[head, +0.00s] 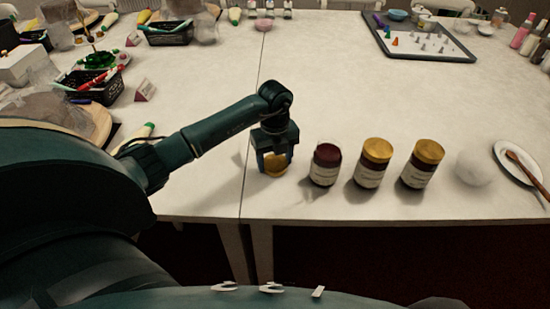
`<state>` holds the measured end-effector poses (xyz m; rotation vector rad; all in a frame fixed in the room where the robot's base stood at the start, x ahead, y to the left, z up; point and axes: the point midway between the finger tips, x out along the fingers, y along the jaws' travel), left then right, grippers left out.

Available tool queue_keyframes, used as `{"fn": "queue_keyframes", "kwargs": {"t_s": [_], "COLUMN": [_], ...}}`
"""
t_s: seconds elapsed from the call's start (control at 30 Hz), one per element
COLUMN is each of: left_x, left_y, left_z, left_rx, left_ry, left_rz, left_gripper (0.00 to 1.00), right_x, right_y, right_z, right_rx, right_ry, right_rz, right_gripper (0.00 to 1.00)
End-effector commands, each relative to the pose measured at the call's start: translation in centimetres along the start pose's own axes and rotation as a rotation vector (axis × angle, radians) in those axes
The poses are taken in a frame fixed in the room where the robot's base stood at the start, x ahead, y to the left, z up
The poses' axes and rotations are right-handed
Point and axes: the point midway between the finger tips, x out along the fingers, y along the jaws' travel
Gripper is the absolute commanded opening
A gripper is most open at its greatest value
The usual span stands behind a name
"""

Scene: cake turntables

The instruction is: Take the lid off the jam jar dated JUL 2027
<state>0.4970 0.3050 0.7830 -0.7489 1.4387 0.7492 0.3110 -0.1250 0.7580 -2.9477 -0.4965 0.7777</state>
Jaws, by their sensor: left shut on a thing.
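Three jam jars stand upright in a row near the table's front. The left jar (325,168) shows a dark open top with no lid on it. The middle jar (371,166) and the right jar (420,167) wear gold lids. The labels are too small to read, so I cannot tell any date. My left gripper (275,163) points down just left of the left jar, apart from it. It is shut on a gold lid (275,169), low at the tabletop; I cannot tell whether the lid touches the table. My right gripper is not in view.
A white ball (474,168) and a plate (510,163) with a wooden spoon lie right of the jars. A tray (441,57) of piping tips is at the back right. Baskets and cake stands crowd the left. The table's middle is clear.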

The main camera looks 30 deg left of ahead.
Motion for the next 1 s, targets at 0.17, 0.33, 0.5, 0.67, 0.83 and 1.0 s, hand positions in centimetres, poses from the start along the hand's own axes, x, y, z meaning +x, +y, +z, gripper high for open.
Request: {"fn": "queue_keyframes", "kwargs": {"t_s": [0.17,0.33,0.5,0.67,0.83,1.0], "left_x": [0.0,0.2,0.2,0.2,-0.3,-2.6], "left_y": [0.0,0.0,0.0,0.0,0.0,-0.1], "left_z": [0.0,0.0,0.0,0.0,0.0,0.1], "left_rx": [0.0,0.0,0.0,0.0,0.0,0.001], "left_ry": [0.0,0.0,0.0,0.0,0.0,-0.003], "left_rz": [0.0,0.0,0.0,0.0,-0.001,-0.004], "left_gripper": [0.33,0.66,0.8,0.82,0.82,0.82], "right_x": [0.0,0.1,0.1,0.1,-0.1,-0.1], "right_y": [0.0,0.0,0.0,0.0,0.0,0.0], "right_z": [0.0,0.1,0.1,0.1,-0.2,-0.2], "right_rx": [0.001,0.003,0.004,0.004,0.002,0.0], "right_ry": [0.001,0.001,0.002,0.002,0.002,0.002], "right_rz": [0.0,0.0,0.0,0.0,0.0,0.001], "right_gripper": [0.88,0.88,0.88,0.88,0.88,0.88]}}
